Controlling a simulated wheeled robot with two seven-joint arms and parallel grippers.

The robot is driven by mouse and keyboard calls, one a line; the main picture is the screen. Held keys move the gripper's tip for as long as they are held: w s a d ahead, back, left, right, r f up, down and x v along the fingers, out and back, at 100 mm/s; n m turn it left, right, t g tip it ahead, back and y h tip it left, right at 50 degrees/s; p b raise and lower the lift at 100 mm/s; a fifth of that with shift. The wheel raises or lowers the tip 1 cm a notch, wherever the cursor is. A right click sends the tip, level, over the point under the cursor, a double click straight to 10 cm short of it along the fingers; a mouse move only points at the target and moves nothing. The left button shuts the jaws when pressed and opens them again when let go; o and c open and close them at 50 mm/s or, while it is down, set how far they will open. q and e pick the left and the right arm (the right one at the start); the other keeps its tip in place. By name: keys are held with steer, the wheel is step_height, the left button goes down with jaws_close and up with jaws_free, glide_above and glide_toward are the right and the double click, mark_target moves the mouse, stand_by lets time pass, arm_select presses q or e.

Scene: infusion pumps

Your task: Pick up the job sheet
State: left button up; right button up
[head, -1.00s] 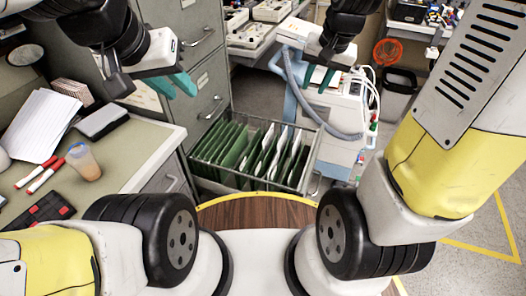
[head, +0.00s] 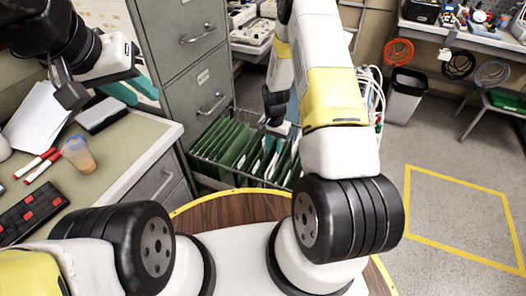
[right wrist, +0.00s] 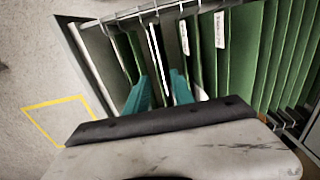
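An open file drawer (head: 205,172) holds green folders (head: 228,145) and thin white sheets. I cannot tell which paper is the job sheet. My right gripper (right wrist: 160,92) is down at the drawer, its teal fingers apart. In the right wrist view, a thin white sheet edge (right wrist: 153,45) stands upright between the fingers, with no clear contact. In the head view my right arm hides part of the drawer. My left gripper (head: 133,91) is open and empty above the desk edge, far from the drawer.
The desk (head: 120,150) at left carries white paper (head: 40,118), red markers (head: 40,165) and an orange-tinted cup (head: 79,153). A grey cabinet (head: 180,75) stands behind the drawer. The floor at right has a yellow-taped outline and is clear.

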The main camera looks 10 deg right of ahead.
step_height(320, 180, down, 6)
steer(key=shift+a+f, duration=0.15)
steer(key=shift+f, duration=0.05)
steer(key=shift+c, duration=0.2)
jaws_close()
stand_by(1.3)
